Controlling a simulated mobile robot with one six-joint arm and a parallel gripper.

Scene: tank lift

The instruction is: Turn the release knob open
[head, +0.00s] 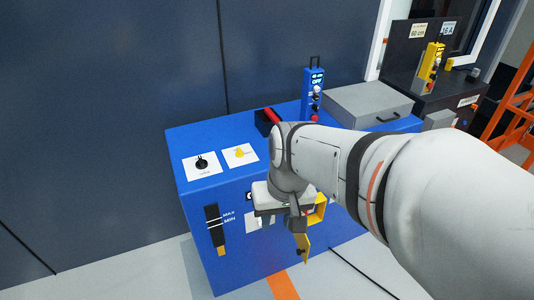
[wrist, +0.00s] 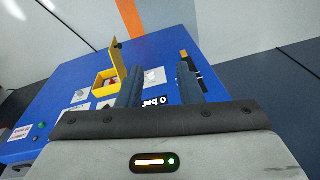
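My gripper (head: 283,216) is in front of the blue cabinet's front face (head: 232,265) in the head view. In the wrist view its two dark fingers (wrist: 160,68) are apart, with nothing held between them. A white plate (wrist: 154,77) shows between the fingers; it also shows partly hidden behind my gripper in the head view (head: 254,225). I cannot make out a release knob on it. On the cabinet's top are a black knob (head: 201,162) and a yellow knob (head: 240,153), each on a white plate. I cannot tell which knob is the release knob.
A yellow box (wrist: 104,83) with its lid (wrist: 118,58) swung open sits beside my fingers. A "0 bar" display (wrist: 154,101) is close by. A MAX/MIN gauge (head: 214,229) is on the front. A blue control post (head: 312,94) and grey case (head: 366,104) stand on top.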

